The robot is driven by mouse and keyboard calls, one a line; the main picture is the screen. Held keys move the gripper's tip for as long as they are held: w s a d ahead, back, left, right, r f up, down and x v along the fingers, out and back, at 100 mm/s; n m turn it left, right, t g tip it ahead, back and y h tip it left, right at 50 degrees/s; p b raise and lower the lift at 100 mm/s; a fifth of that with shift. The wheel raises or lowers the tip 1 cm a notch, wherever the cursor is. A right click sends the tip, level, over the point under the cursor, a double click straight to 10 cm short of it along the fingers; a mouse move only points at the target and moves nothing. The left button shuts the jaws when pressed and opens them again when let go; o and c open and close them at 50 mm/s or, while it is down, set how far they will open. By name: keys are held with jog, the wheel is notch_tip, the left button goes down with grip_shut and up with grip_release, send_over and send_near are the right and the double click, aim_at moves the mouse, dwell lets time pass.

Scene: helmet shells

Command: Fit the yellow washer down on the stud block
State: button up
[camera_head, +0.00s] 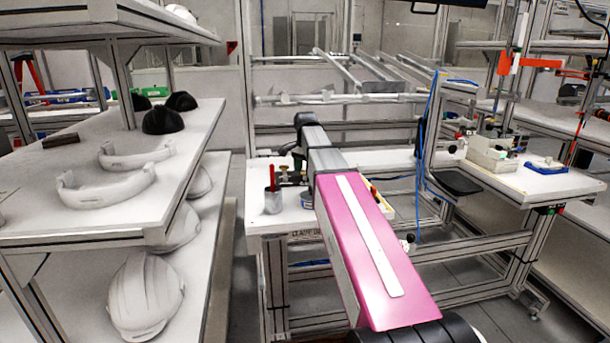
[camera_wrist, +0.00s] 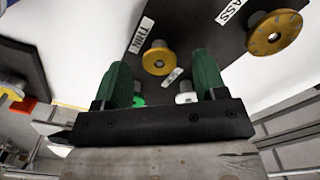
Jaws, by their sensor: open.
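In the wrist view a round yellow washer-like piece (camera_wrist: 160,61) lies between and beyond my fingertips, with a grey stud-like top at its far edge. A second yellow disc (camera_wrist: 274,34) with a grey centre is at the upper right. Both are over a dark plate (camera_wrist: 205,38) with white labels; I cannot tell for sure which part is the stud block. My gripper (camera_wrist: 162,78), with two green fingers, is open, with nothing seen held between them. In the head view my own arm hides the gripper and these parts.
In the wrist view a dark block with a grey stud (camera_wrist: 14,86) and red and yellow pieces is at left. In the head view a grey cup (camera_head: 273,201) stands on the workbench. Left shelves hold white helmet shells (camera_head: 144,292); a right bench (camera_head: 540,183) stands apart.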

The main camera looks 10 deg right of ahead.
jog(key=shift+f, duration=0.25)
dwell(0.4)
jog(key=shift+c, duration=0.3)
jog(key=c, duration=0.9)
